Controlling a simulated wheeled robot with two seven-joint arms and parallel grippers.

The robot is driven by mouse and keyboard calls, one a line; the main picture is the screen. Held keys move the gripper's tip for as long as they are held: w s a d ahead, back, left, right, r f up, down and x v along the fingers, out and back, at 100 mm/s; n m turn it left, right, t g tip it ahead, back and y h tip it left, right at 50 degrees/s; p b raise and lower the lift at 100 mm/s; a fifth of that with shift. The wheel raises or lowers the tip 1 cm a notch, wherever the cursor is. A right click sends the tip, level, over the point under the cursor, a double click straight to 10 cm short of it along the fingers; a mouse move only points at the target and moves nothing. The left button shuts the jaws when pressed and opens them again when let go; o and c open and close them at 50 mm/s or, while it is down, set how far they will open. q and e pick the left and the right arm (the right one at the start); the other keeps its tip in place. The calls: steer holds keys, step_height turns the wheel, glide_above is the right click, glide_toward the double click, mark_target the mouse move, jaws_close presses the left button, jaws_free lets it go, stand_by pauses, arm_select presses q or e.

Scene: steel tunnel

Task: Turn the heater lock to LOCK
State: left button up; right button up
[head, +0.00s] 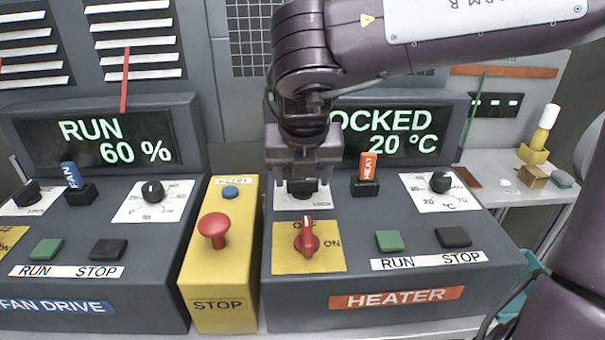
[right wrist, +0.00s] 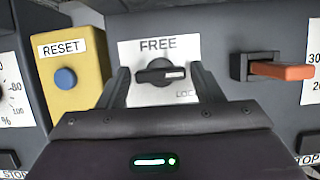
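The heater lock is a black knob (right wrist: 160,74) on a white plate (right wrist: 187,50) marked FREE at the top and LOC, partly covered, at lower right. Its bar lies level in the right wrist view, with a white mark on its right end. In the head view the knob (head: 301,189) sits on the heater panel's upper left. My right gripper (head: 302,182) comes down over it, open. In the right wrist view its fingers (right wrist: 160,69) stand on either side of the knob, with gaps visible. My left gripper is not in view.
The heater display (head: 385,133) shows "OCKED 20 °C", its start hidden by my arm. An orange HEAT switch (head: 368,168) stands close right of the gripper. A red rotary switch (head: 307,239) is in front. A yellow box (head: 222,270) with a red STOP button (head: 213,228) stands left.

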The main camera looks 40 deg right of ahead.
steer(key=shift+o, duration=1.1)
steer(key=v, duration=0.7)
steer(key=shift+r, duration=0.35)
steer(key=shift+s+a, duration=0.1)
